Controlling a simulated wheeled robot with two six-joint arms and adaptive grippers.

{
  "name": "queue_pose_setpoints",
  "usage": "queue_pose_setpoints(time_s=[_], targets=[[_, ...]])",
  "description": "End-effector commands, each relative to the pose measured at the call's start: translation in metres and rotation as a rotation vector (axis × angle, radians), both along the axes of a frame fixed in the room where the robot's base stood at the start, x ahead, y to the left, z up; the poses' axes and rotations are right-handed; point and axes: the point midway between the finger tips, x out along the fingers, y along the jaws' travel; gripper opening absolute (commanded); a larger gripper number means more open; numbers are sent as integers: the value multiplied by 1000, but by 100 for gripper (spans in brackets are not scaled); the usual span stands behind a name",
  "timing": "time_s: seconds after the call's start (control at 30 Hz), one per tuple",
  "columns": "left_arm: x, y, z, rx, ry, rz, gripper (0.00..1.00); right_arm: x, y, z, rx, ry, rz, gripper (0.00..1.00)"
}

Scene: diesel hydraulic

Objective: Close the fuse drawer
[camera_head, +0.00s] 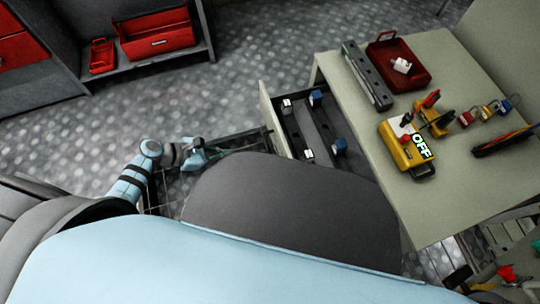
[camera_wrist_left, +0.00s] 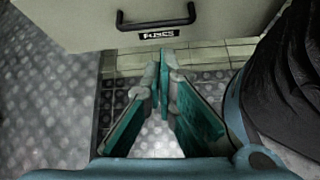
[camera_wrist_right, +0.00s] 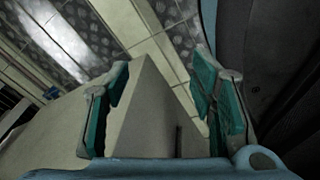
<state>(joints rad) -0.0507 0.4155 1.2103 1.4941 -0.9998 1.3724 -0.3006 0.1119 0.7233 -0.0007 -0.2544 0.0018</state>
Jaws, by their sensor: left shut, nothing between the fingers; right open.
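The fuse drawer (camera_head: 316,133) stands pulled out from the beige bench, with several blue and white fuses inside. Its front panel faces left in the head view. In the left wrist view the drawer front (camera_wrist_left: 75,25) fills the top, with a dark bar handle (camera_wrist_left: 157,22) and a "FUSES" label (camera_wrist_left: 159,34). My left gripper (camera_head: 215,153) is shut and empty, left of the drawer front. In the left wrist view its fingertips (camera_wrist_left: 165,55) point toward the front, below the label; I cannot tell whether they touch. My right gripper (camera_wrist_right: 160,75) is open, with a beige surface beyond its fingers.
The bench top (camera_head: 460,200) carries a red tray (camera_head: 385,50), a grey rail (camera_head: 367,75), a yellow box marked "OFF" (camera_head: 400,147) and several small tools. A grey shelf with red bins (camera_head: 155,35) stands at the upper left. Floor between is clear.

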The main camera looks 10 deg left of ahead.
Motion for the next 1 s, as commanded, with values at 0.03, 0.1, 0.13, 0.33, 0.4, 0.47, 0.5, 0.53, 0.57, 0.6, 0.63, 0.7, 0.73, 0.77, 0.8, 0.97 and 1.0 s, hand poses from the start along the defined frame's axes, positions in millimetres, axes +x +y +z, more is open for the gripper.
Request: queue_pose_setpoints(time_s=[0.03, 0.1, 0.13, 0.33, 0.4, 0.47, 0.5, 0.53, 0.57, 0.6, 0.63, 0.7, 0.73, 0.77, 0.8, 0.97, 1.0], targets=[[9, -6, 6, -80, 9, 16, 0, 2, 0, -14, -1, -4, 1, 51], [15, -13, 20, -146, 22, 27, 0, 7, 2, -14, 0, -11, 2, 51], [16, -15, 22, -156, 25, 29, 0, 8, 3, -13, 1, -14, 2, 51], [30, -39, 6, -157, 25, 32, 0, 29, 11, -17, 17, -51, -15, 51], [37, -50, -2, -155, 25, 33, 0, 39, 14, -20, 26, -70, -24, 51], [43, -60, -9, -155, 26, 33, 0, 48, 18, -22, 34, -88, -34, 51], [47, -66, -14, -155, 26, 33, 0, 54, 21, -23, 41, -100, -40, 51], [50, -71, -17, -154, 26, 33, 0, 58, 23, -24, 45, -108, -44, 51], [53, -75, -21, -154, 27, 35, 0, 63, 25, -25, 50, -117, -48, 51], [57, -82, -25, -154, 27, 35, 0, 69, 27, -26, 56, -130, -53, 51], [60, -86, -27, -153, 26, 34, 0, 74, 29, -26, 61, -138, -57, 51], [67, -97, -24, -153, 25, 34, 0, 78, 31, -24, 66, -146, -61, 51], [69, -101, -24, -152, 24, 34, 0, 80, 32, -24, 68, -150, -64, 51], [72, -104, -24, -151, 25, 34, 0, 82, 32, -23, 70, -154, -64, 51], [74, -108, -24, -153, 26, 34, 0, 85, 33, -22, 71, -155, -65, 51], [79, -116, -23, -150, 28, 34, 0, 89, 35, -20, 75, -158, -65, 51], [79, -117, -22, -150, 28, 34, 0, 89, 35, -19, 75, -157, -65, 51]])
